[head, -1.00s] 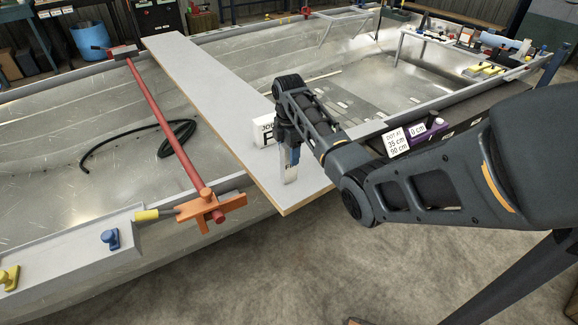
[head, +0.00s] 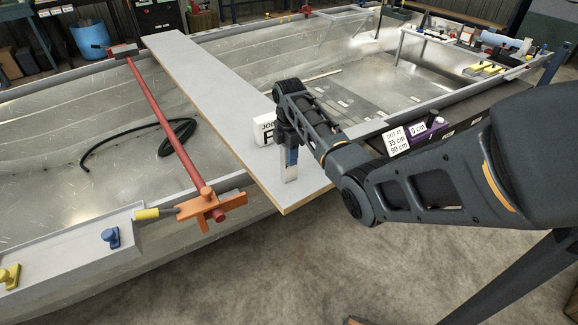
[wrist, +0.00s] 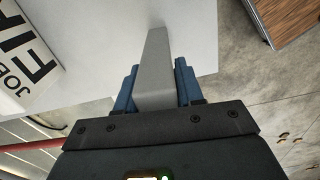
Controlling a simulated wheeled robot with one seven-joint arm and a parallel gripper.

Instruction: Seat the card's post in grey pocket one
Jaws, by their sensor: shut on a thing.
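My gripper (wrist: 154,95) has its two blue fingers shut on a plain grey post (wrist: 155,62). In the head view the post's pale lower part (head: 291,173) shows below the fingers, over the near end of the light grey plank (head: 215,100). I cannot tell whether its end touches the plank. A white job card (head: 264,130) with black lettering stands on the plank just left of my gripper. It also shows at the left of the wrist view (wrist: 28,60), partly cut off. I cannot make out grey pocket one in either view.
The plank lies across the open metal hull. A red bar with an orange clamp (head: 205,207) runs left of it. A black hose (head: 170,140) lies in the hull. A white lettered sign (head: 396,141) stands on a dark surface at right. Bare floor (head: 290,270) lies in front.

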